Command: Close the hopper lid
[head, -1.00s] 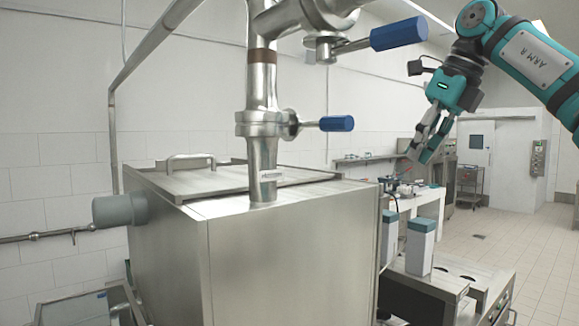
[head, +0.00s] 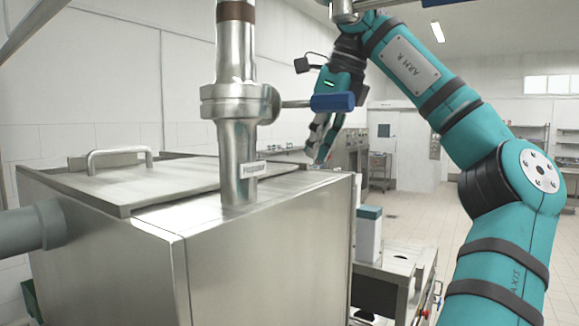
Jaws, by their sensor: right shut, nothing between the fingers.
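The hopper (head: 110,262) is a large stainless steel box at the left and middle of the head view. Its lid (head: 175,183) is a flat metal panel with a bar handle (head: 120,152) near its left side. The lid lies flat or nearly flat over the hopper top; I cannot tell whether it sits fully down. A vertical pipe hides part of its right side. My right gripper (head: 319,152) points down beyond the hopper's right rear corner, fingers together and empty, apart from the handle. My left gripper is out of view.
The steel pipe (head: 238,150) rises from the hopper top, with a blue-handled valve (head: 333,102) jutting right, close to my right gripper. A grey pipe stub (head: 30,228) sticks out at left. A teal-topped container (head: 368,236) stands right of the hopper. Open floor lies farther back.

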